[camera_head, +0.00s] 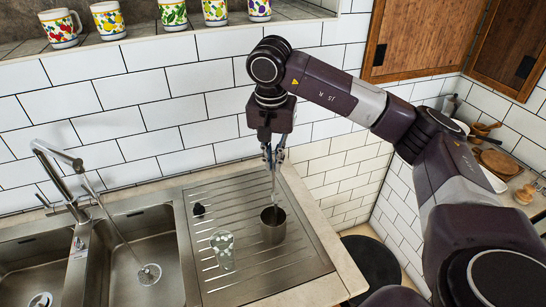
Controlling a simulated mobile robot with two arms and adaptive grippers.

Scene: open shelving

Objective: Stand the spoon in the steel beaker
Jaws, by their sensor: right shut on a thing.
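The steel beaker (272,230) stands upright on the ribbed drainboard, right of the middle of the view. My right gripper (272,158) points down above it and is shut on the spoon (273,185). The spoon hangs nearly upright as a thin strip below the fingers. Its lower end appears at the beaker's mouth; I cannot tell whether it is inside the rim or behind it. My left gripper is not in view.
A patterned glass (222,250) stands on the drainboard (300,262) left of the beaker, with a small dark stopper (198,210) behind it. The double sink (140,255) and tap (60,165) are at left. Several mugs (108,20) line the ledge above.

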